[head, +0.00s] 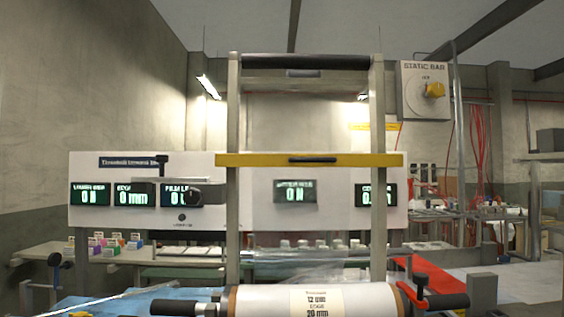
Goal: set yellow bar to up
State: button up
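The yellow bar (262,160) lies level across two upright grey posts, the left post (233,115) and the right post (377,115). It sits roughly midway up the visible posts, well below the dark crossbar (304,62) at their top. A short black handle (312,160) is at the bar's middle. No gripper that I can make out shows in the head view, so its position relative to the bar cannot be seen.
A white roll (370,298) with a printed label lies low in front, between black handles (180,307). Behind the posts is a white panel (335,175) with green displays. A box marked STATIC BAR (411,90) with a yellow knob (433,90) hangs upper right.

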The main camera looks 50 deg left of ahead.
aim_at(221, 160)
jog(key=u, duration=0.5)
jog(key=i, duration=0.35)
jog(key=u, duration=1.05)
